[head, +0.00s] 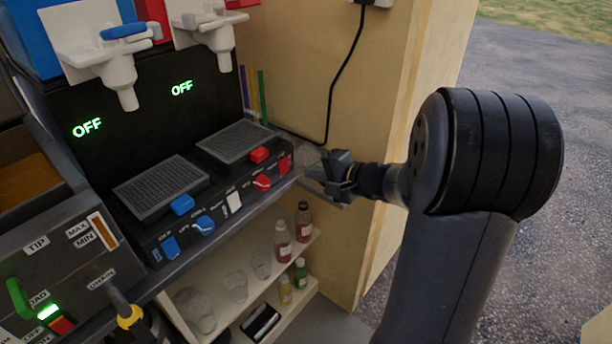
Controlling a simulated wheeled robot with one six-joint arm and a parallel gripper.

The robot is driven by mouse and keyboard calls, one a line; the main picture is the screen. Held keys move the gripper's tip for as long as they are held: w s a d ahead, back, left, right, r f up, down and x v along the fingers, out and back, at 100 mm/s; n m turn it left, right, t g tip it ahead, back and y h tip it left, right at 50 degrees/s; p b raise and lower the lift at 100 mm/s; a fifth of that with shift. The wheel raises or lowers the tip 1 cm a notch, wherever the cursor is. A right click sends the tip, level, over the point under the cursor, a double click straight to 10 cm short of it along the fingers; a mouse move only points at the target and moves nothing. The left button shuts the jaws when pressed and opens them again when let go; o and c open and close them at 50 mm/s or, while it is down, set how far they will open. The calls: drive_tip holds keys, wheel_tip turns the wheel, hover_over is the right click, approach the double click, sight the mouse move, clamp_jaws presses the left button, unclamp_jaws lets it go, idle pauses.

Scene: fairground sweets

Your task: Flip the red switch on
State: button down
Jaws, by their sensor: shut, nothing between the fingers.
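The black drink machine's front panel (225,222) carries a red rocker switch (284,165) at its right end, with a red knob (263,183) just left of it. A red block (260,154) sits above them at the front of the right drip grille. The green display (182,88) above the right grille reads OFF. My gripper (308,180) is shut and empty, just right of the red switch, pointing left toward the panel. A small gap seems to show between fingertips and switch, but I cannot tell the depth.
A blue switch (170,248), blue knob (204,226) and white switch (234,202) share the panel. Bottles (282,242) and glasses (236,286) stand on shelves below. A wooden wall (385,100) with a hanging black cable (335,90) rises behind my gripper.

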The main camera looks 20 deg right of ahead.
drive_tip(key=v, duration=0.7)
drive_tip(key=shift+r, duration=0.25)
drive_tip(key=shift+s+d, duration=0.1)
